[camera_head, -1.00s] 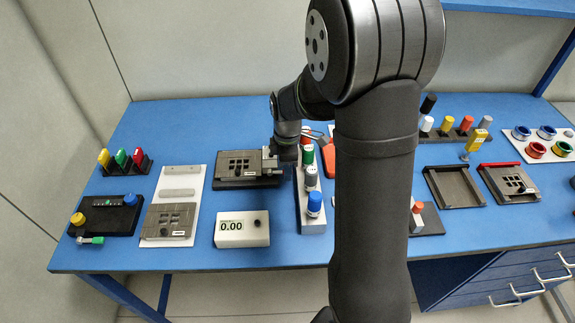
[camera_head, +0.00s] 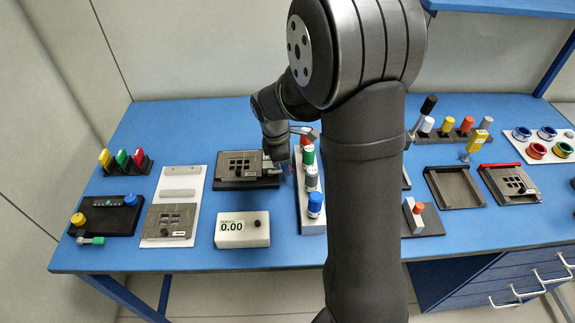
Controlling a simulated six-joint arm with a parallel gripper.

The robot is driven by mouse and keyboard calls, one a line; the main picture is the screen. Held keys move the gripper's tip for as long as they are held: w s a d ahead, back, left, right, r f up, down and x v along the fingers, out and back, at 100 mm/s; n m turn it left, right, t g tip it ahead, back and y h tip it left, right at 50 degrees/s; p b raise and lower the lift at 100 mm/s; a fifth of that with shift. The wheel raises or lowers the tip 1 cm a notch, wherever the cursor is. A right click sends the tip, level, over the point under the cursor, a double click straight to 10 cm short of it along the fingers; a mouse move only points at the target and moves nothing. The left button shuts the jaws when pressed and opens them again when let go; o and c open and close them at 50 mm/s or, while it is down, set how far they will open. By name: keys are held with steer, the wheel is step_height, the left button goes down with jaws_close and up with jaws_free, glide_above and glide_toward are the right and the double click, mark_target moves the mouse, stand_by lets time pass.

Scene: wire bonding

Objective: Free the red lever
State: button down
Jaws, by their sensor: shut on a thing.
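My gripper (camera_head: 277,165) is at the right end of the dark fixture (camera_head: 240,182), which carries a grey slotted plate (camera_head: 238,163). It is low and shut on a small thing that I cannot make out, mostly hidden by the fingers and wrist. A red lever is not clearly visible there; only a faint reddish spot shows beside the fingers. A red bar (camera_head: 499,165) lies along the back edge of another slotted fixture (camera_head: 512,186) at the far right, away from my gripper.
A grey block with green, grey and blue knobs (camera_head: 314,203) stands just right of my gripper. A white meter reading 0.00 (camera_head: 242,230) is in front. A white board (camera_head: 183,186) lies left. My arm hides the middle right. Blue table is bare behind the fixture.

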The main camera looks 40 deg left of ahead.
mark_target(276, 172)
steer(key=t+h, duration=0.1)
steer(key=s+a+r+t+h, duration=0.1)
steer(key=shift+r+t+h, duration=0.1)
steer(key=shift+t+h, duration=0.3)
steer(key=shift+s+a+r+t+h, duration=0.25)
steer(key=shift+s+a+t+h, duration=0.2)
steer(key=shift+t+h, duration=0.45)
steer(key=shift+s+a+r+t+h, duration=0.1)
steer(key=shift+s+a+t+h, duration=0.2)
steer(key=shift+t+h, duration=0.3)
steer(key=shift+s+a+r+t+h, duration=0.1)
steer(key=shift+s+a+t+h, duration=0.15)
steer(key=shift+t+h, duration=0.35)
steer(key=shift+s+a+t+h, duration=0.45)
steer(key=shift+s+t+h, duration=0.05)
steer(key=shift+t+h, duration=0.5)
steer(key=shift+f, duration=0.1)
steer(key=c, duration=1.4)
jaws_free()
steer(key=shift+o, duration=0.2)
